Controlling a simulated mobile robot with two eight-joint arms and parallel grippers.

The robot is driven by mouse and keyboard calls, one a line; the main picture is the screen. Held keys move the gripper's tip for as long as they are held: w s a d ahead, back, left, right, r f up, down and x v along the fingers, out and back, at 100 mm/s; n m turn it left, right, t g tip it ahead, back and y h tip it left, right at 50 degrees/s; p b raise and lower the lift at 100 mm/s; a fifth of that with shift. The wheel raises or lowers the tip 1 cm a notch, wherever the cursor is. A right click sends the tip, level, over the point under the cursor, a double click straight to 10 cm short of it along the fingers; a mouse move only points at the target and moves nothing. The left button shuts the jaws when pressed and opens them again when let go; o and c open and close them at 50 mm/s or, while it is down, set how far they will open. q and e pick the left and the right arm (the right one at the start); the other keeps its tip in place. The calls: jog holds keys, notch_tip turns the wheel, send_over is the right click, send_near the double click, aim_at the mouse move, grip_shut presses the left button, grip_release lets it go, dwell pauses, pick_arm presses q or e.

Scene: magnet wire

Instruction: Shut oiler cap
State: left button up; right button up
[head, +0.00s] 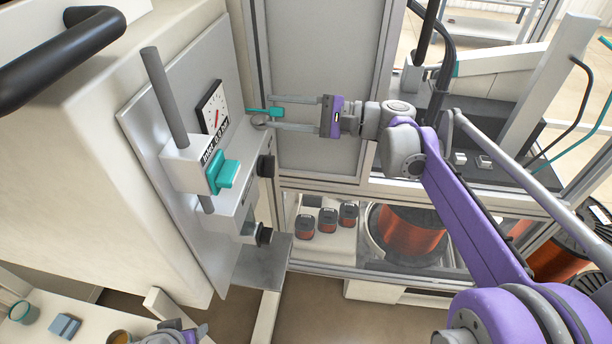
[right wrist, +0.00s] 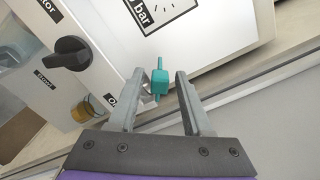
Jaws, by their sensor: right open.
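A small teal part with a narrow stem, apparently the oiler cap (head: 262,111), stands out from the machine panel by the gauge. It also shows in the right wrist view (right wrist: 159,83). My right gripper (head: 272,111) is open, with one finger on each side of the teal part. In the right wrist view the fingers (right wrist: 161,88) show a gap to it, at least on the right; contact on the left is unclear. An amber knob or bowl (right wrist: 84,111) is beside a partly hidden label. My left gripper (head: 190,335) is cut off at the bottom edge; its jaws are unclear.
A pressure gauge (head: 213,108) and a larger teal block (head: 222,175) sit on the panel. Black knobs (head: 265,167) project below. A grey cabinet door (head: 315,60) stands behind my right gripper. A copper wire spool (head: 408,232) is lower right.

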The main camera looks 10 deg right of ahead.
jog(key=m, duration=0.1)
jog(key=m+b, duration=0.1)
jog(key=w+m, duration=0.1)
jog(key=m, duration=0.1)
jog(key=shift+d+r+b, duration=0.2)
jog(key=shift+r+b, duration=0.15)
jog(key=shift+b, duration=0.05)
jog(key=v, duration=1)
jog(key=s+a+f+n+g+h, duration=0.1)
jog(key=s+a+f+n+h, duration=0.1)
jog(key=s+f, duration=0.3)
jog(key=s+a+f+n+g+h, duration=0.1)
jog(key=s+f+n+h, duration=0.2)
jog(key=f, duration=0.7)
jog(key=s+a+f+n+g+h, duration=0.1)
jog(key=s+a+f+n+h, duration=0.1)
jog(key=s+f+h, duration=0.4)
jog(key=shift+s+a+f+n+p, duration=0.35)
jog(key=shift+s+f+n, duration=0.45)
jog(key=shift+s, duration=0.65)
jog(key=shift+f, duration=0.1)
